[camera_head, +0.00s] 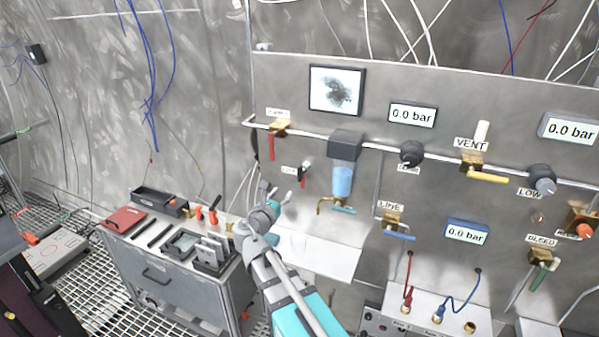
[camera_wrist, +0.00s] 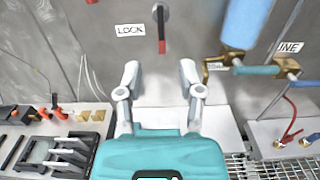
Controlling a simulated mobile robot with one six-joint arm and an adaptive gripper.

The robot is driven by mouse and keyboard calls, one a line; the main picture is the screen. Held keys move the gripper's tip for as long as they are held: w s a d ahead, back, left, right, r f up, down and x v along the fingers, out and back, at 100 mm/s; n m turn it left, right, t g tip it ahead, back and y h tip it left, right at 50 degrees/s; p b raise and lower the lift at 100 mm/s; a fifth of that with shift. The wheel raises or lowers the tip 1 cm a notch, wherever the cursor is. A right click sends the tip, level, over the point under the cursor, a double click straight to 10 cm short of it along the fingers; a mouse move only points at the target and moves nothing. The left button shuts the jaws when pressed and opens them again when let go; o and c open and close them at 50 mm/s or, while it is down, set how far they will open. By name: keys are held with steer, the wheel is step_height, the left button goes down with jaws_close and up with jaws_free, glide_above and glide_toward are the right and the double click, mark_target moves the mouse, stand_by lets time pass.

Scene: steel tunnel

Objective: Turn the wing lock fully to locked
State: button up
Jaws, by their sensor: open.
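The wing lock (camera_head: 304,172) sits on the grey panel, right of its small label and left of the blue filter bowl. In the wrist view the wing lock (camera_wrist: 161,30) is at the top middle, beside the LOCK label (camera_wrist: 130,30). Its grey round hub carries a narrow handle with a red end, pointing straight down. My gripper (camera_wrist: 160,75) is open and empty, its two grey fingers below the handle in the picture and apart from it. In the head view my gripper (camera_head: 278,193) is low and left of the lock.
The blue filter bowl (camera_head: 343,180) with a brass tap (camera_head: 325,204) hangs close to the lock's right. A white shelf (camera_head: 320,258) juts out below. A grey tool cabinet (camera_head: 180,270) with tools on top stands left. A red-handled valve (camera_head: 273,140) is above left.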

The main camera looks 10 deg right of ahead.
mark_target(299, 174)
steer(key=shift+w, duration=0.1)
steer(key=x, duration=1.3)
steer(key=shift+w+d, duration=0.25)
jaws_close()
